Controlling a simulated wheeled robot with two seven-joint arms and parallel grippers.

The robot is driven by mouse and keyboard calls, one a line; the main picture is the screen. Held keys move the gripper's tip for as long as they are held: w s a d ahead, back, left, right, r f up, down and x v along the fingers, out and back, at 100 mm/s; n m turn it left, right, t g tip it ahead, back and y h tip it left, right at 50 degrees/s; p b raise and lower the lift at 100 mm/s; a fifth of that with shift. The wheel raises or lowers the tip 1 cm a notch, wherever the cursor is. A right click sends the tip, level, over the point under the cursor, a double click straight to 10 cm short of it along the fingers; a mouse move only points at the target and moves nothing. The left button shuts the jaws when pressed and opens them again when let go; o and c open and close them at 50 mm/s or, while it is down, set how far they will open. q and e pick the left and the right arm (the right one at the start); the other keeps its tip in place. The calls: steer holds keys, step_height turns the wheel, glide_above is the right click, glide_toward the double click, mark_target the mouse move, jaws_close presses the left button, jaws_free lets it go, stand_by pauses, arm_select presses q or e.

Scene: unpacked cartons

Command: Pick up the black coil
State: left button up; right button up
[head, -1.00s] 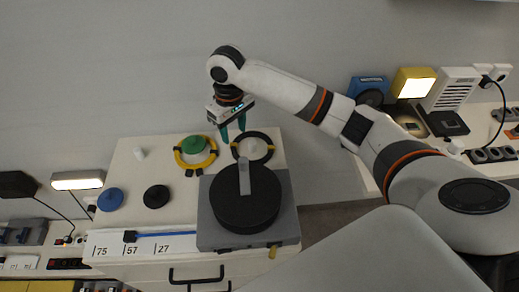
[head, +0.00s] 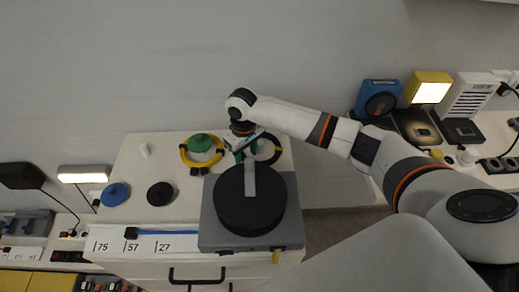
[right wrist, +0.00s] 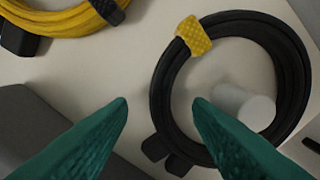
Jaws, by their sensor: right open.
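The black coil (head: 279,152) lies at the back right of the white table, partly hidden by my right gripper (head: 241,150). In the right wrist view the black coil (right wrist: 163,85) is a ring with a yellow tie, lying around a short white peg (right wrist: 245,106). My right gripper (right wrist: 161,103) is open with teal fingers. The coil's left side shows between the fingertips, closer to the right one; whether the fingers reach down to it I cannot tell. My left gripper is not in view.
A yellow coil (head: 184,158) around a green spool (head: 200,142) lies just left of the black coil. A grey unit with a large black disc (head: 250,205) stands in front. Blue (head: 116,194) and black (head: 160,194) discs lie further left.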

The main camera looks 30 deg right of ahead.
steer(key=shift+f, duration=0.55)
jaws_close()
steer(key=shift+r, duration=0.2)
step_height(320, 180, up, 10)
stand_by(0.3)
